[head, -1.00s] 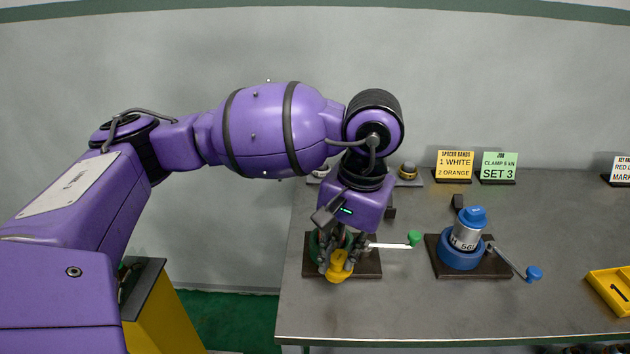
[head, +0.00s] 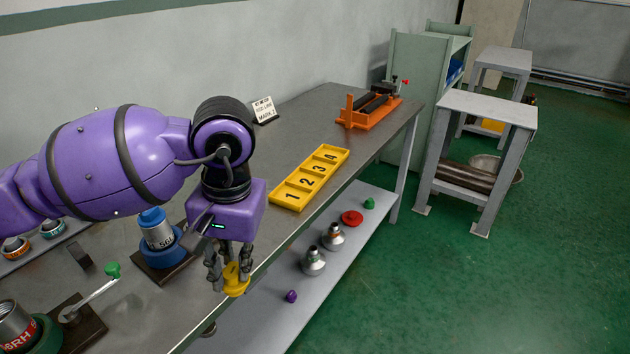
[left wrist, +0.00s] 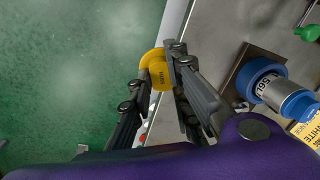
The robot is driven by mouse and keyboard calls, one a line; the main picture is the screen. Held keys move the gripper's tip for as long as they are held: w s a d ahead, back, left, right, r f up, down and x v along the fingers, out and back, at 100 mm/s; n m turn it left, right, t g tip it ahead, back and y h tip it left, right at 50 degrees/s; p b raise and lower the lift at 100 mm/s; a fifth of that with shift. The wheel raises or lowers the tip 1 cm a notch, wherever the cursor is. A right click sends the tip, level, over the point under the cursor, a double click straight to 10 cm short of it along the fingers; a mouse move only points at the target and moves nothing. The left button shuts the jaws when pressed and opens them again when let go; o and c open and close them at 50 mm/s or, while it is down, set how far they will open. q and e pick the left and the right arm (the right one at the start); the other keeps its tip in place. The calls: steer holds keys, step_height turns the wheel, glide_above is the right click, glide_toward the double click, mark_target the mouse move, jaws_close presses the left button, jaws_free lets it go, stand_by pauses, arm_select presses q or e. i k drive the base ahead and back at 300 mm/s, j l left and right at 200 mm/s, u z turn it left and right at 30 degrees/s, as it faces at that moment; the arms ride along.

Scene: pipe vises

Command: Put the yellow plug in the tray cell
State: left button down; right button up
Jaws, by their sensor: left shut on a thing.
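My left gripper (head: 231,272) is shut on the yellow plug (head: 236,286), fingers pointing down, at the front edge of the workbench. In the left wrist view the yellow plug (left wrist: 157,66) sits between the fingertips (left wrist: 156,80), with the green floor beside it. The yellow tray (head: 309,178) lies on the bench to the right of and beyond the gripper. Its cells are numbered 1 to 4, with cell 1 nearest, and they look empty. My right gripper is not in view.
A blue vise (head: 160,243) with a grey part and blue cap stands left of the gripper. A vise with a green-knobbed handle (head: 112,270) is at the lower left. An orange vise (head: 370,108) sits at the far bench end. A lower shelf (head: 345,230) holds loose parts.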

mark_target(306, 182)
steer(key=i+l, duration=0.25)
steer(key=i, duration=0.15)
steer(key=i+l+z, duration=0.15)
steer(key=i, duration=0.25)
steer(key=i+l, duration=0.3)
steer(key=i, duration=0.15)
steer(key=z, duration=0.05)
